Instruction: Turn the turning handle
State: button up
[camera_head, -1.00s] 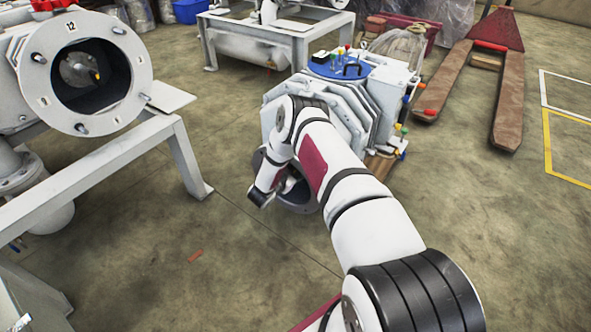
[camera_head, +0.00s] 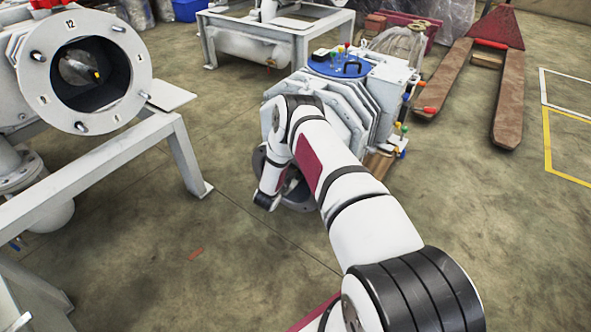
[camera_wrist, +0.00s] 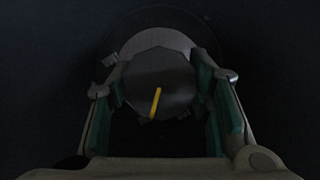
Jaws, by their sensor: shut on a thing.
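In the wrist view, my gripper (camera_wrist: 161,84) has its green-padded fingers on both sides of a dark, round end piece (camera_wrist: 148,68) with a yellow stripe, which looks like the turning handle. The fingers are shut on it, and the stripe stands slightly tilted from vertical. The wrist view is very dark, so the handle's far side cannot be made out. In the head view, my arm reaches to the grey machine (camera_head: 350,112) in the middle and hides my gripper and the handle. A dark round flange (camera_head: 298,198) shows partly behind my wrist.
A white machine with a round bolted flange (camera_head: 45,72) stands at the left on a white frame (camera_head: 90,185); a pale piece (camera_head: 77,70) with a yellow mark sits inside its opening. A pallet truck (camera_head: 510,100) stands at the back right. The floor (camera_head: 480,225) at right is clear.

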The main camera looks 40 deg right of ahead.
jog(key=o, duration=1.2)
jog(key=shift+c, duration=0.2)
jog(key=v, duration=1.2)
jog(key=shift+w, duration=0.1)
